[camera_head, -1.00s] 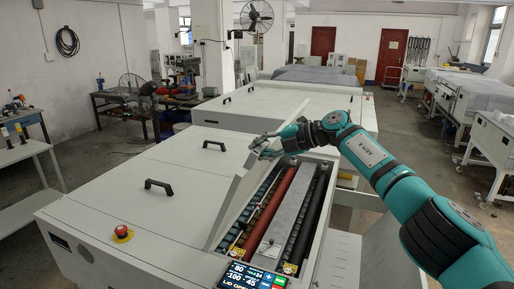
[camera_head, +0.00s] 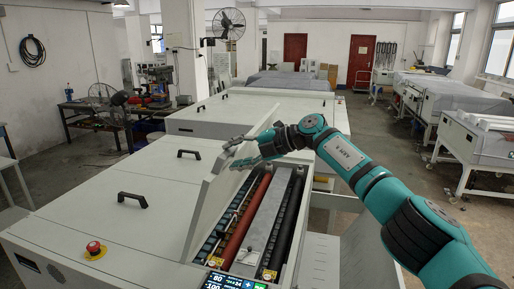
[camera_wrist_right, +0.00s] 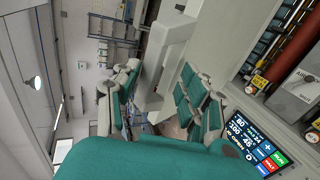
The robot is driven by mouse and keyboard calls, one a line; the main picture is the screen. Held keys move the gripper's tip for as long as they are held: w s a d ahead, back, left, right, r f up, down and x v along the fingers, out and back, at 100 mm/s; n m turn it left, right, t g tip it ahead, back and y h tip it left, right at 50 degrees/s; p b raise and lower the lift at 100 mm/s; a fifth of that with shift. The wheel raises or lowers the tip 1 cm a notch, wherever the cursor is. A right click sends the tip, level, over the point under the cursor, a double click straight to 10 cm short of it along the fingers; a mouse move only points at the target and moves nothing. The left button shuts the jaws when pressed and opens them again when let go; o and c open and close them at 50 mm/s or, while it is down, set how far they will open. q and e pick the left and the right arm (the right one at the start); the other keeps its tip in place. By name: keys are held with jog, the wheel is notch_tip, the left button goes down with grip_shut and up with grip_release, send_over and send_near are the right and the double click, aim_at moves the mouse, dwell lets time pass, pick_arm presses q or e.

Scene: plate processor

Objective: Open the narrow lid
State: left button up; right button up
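The narrow lid (camera_head: 207,212) is a long light-grey panel on the white machine. It stands raised and tilted along the left side of the slot, and the rollers beside it are exposed. My right gripper (camera_head: 241,152) is at the far upper end of the lid, with its fingers spread apart. In the right wrist view its two grey-and-teal fingers (camera_wrist_right: 158,100) are wide apart, with a pale part between them. I cannot tell whether they touch the lid. My left gripper is not in view.
A red roller (camera_head: 246,218) and dark rollers lie in the open slot. A control screen (camera_head: 236,282) is at its near end, and a red emergency button (camera_head: 94,247) is at left. Two black handles (camera_head: 132,200) stand on the wide cover. Another machine (camera_head: 262,108) stands behind.

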jog(key=v, duration=1.1)
jog(key=shift+r, duration=0.1)
